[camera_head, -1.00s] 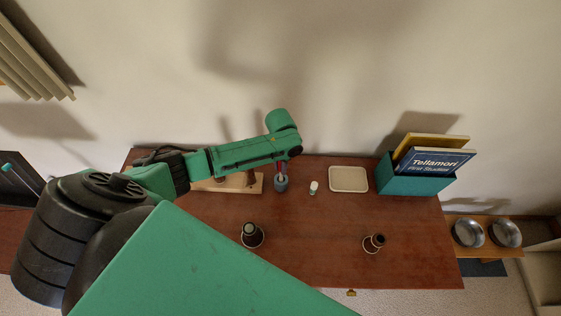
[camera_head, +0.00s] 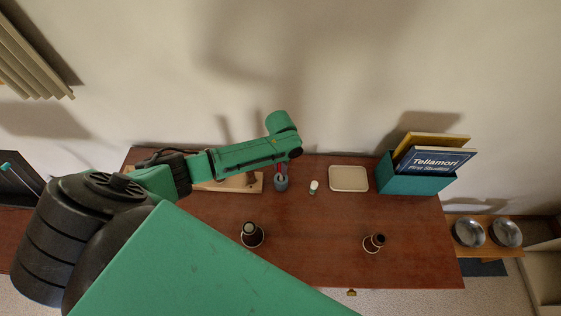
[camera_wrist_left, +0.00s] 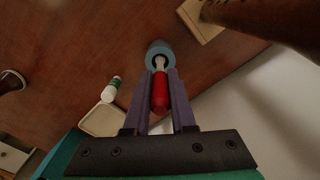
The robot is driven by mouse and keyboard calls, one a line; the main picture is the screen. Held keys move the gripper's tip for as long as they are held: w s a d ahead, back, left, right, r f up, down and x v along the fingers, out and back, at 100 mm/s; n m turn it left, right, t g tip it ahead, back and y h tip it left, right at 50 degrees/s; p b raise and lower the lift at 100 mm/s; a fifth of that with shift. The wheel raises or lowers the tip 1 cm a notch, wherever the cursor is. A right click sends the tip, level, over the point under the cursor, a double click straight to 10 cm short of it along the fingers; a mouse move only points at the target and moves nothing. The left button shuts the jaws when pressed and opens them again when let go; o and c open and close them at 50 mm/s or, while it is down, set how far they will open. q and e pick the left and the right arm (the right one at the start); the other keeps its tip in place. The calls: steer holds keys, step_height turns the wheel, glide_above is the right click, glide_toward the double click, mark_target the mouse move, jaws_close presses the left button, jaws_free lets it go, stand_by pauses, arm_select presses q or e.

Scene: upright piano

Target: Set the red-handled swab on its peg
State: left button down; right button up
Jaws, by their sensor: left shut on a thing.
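The red-handled swab (camera_wrist_left: 160,92) is between the two purple fingers of my left gripper (camera_wrist_left: 160,80) in the left wrist view; the fingers are shut on its red handle. Its pale end points into the opening of a blue-grey round pot (camera_wrist_left: 155,50). In the head view, my left gripper (camera_head: 281,169) is above this pot (camera_head: 281,184), mostly hidden by my arm. A light wooden board (camera_head: 257,185) with a brown upright part (camera_head: 252,178) lies just left of the pot, partly covered by my arm. My right gripper is not in view.
A small white bottle (camera_head: 313,187) and a beige tray (camera_head: 348,179) stand right of the pot. A teal box with books (camera_head: 415,182) is farther right. The middle of the brown top is clear.

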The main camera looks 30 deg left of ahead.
arm_select(q)
steer(key=shift+f+b, duration=0.45)
steer(key=shift+f, duration=0.45)
stand_by(0.4)
steer(key=c, duration=0.7)
jaws_free()
steer(key=shift+r, duration=0.1)
step_height(320, 180, up, 14)
steer(key=shift+r+b, duration=0.2)
steer(key=shift+b, duration=0.55)
